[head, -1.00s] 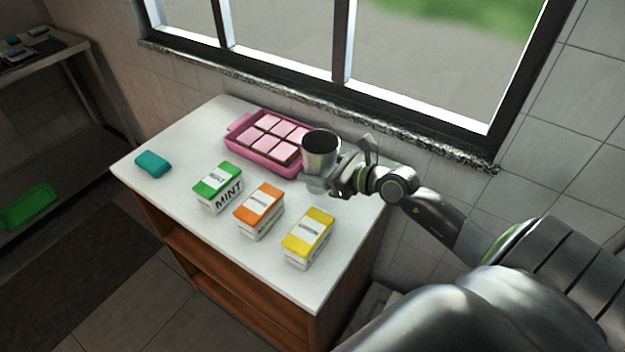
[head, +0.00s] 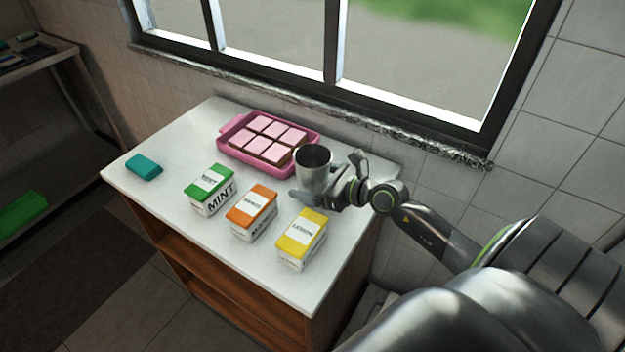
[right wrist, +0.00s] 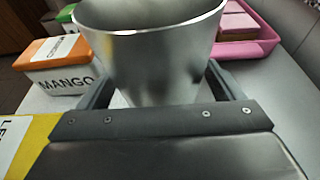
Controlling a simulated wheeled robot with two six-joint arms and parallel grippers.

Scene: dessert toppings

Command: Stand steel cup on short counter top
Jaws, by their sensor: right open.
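The steel cup (head: 313,172) is upright over the right part of the short counter top (head: 157,200), beside the pink tray. Its base is partly hidden, but it appears to stand on the counter. My right gripper (head: 320,196) is open, with its fingers low around the cup. In the right wrist view the cup (right wrist: 155,55) sits between the two spread fingers (right wrist: 157,88). My left gripper is not in view.
A pink tray (head: 233,149) of pink-topped squares lies behind the cup. Mint (head: 209,189), mango (head: 252,212) and lemon (head: 301,239) boxes stand in front. A teal block (head: 144,166) lies at the left. A window sill (head: 400,150) runs behind.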

